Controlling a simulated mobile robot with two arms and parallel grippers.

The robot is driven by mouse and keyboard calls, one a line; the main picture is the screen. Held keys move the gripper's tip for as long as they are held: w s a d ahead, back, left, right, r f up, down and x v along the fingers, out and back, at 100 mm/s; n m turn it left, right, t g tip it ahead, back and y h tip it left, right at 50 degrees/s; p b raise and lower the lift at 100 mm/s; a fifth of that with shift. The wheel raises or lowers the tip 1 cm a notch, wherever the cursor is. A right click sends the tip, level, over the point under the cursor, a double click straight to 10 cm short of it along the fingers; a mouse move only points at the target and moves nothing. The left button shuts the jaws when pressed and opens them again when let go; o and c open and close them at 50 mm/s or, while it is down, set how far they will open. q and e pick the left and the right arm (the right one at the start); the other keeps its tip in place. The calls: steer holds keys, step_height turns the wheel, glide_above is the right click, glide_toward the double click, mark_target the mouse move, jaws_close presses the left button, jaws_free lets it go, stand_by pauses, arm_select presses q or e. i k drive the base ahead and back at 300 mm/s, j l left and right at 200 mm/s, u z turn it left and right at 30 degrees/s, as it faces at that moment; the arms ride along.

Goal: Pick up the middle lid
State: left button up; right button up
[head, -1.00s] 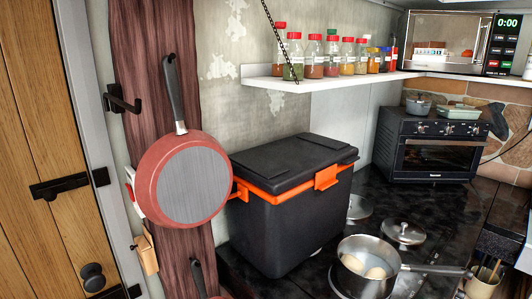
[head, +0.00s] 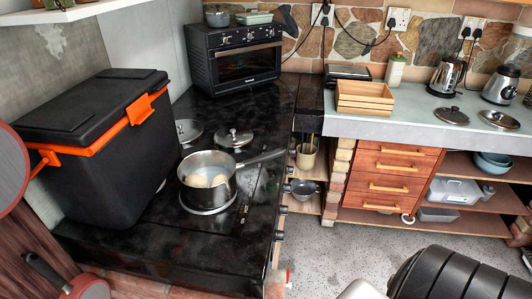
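Several round metal lids are in the head view. One silver lid with a dark knob (head: 234,138) lies on the black stovetop (head: 120,237), just behind the steel pot. Left of it is another round metal disc (head: 188,130), partly hidden by the black cooler; it looks like a lid. Two more lids, one darker lid (head: 450,115) and one shinier lid (head: 498,118), lie on the right-hand counter. I cannot tell which of these is the middle lid. Neither of my grippers is in view.
The steel pot (head: 207,180) holds pale round things; its handle points right. The orange-trimmed cooler (head: 95,150) stands left, the toaster oven (head: 235,57) behind. A wooden crate (head: 364,98) and kettle (head: 446,75) stand on the counter (head: 410,127). Speckled floor (head: 350,235) shows below.

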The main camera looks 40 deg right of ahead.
mark_target(453, 115)
steer(key=z, duration=2.55)
steer(key=u, duration=0.3)
steer(key=i+l+u, duration=0.25)
steer(key=u, duration=0.15)
steer(key=i+l+u, duration=0.15)
steer(key=l+u, duration=0.25)
steer(key=i+l+u, duration=0.15)
steer(key=l+u, duration=0.25)
steer(key=j, duration=0.1)
